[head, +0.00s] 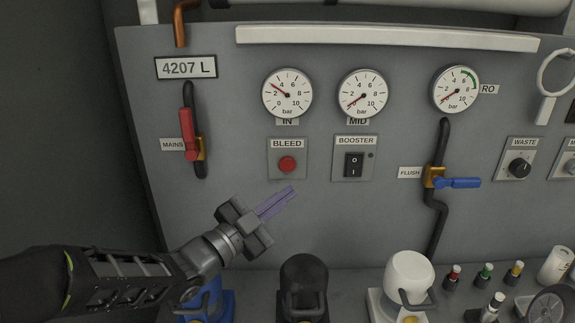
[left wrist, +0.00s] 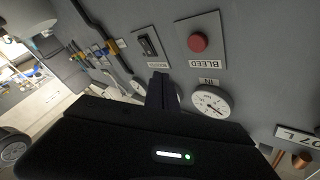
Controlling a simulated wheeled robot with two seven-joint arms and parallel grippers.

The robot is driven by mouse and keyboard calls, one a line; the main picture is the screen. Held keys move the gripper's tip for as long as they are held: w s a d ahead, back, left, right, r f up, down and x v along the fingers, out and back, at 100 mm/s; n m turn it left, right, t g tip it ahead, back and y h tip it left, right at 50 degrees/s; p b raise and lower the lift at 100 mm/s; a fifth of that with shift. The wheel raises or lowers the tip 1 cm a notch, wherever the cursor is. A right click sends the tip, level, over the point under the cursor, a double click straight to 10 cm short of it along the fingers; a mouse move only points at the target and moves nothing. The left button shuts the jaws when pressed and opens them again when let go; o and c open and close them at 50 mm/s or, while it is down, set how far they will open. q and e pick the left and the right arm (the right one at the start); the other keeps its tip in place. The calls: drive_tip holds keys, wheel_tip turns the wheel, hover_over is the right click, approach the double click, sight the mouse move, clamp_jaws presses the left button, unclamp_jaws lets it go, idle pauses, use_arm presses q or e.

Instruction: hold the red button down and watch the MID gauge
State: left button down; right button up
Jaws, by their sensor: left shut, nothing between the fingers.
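The red button (head: 287,163) sits on a grey plate under the label BLEED. It also shows in the left wrist view (left wrist: 198,42), with nothing touching it. The MID gauge (head: 362,96) is a white dial at the panel's upper middle. Its needle points lower left, close to 0 bar. Its label is partly covered by the dial. My left gripper (head: 292,191) is shut and empty, its fingertips just below the button in the head view and apart from it. My right gripper is not in view.
The IN gauge (head: 287,95) reads between 2 and 4. The BOOSTER switch (head: 354,165) is right of the button. Black (head: 304,280) and white (head: 408,275) pieces stand below.

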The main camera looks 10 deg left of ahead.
sight(294, 165)
use_arm(q)
drive_tip(key=shift+w+a, duration=0.3)
drive_tip(key=shift+w, duration=0.95)
drive_tip(key=shift+w+a, duration=0.35)
drive_tip(key=shift+w, duration=0.85)
drive_tip(key=shift+w+a, duration=0.3)
drive_tip(key=shift+w, duration=0.95)
drive_tip(key=shift+w+b, duration=0.35)
drive_tip(key=shift+w, duration=0.05)
drive_tip(key=shift+w+a, duration=0.25)
drive_tip(key=shift+w, duration=0.3)
idle(1.4)
drive_tip(key=shift+s+b, duration=0.1)
drive_tip(key=shift+b, duration=0.2)
idle(0.4)
drive_tip(key=shift+s+d+b, duration=0.3)
drive_tip(key=shift+s+b, duration=0.15)
drive_tip(key=shift+s, duration=0.4)
drive_tip(key=shift+s, duration=0.1)
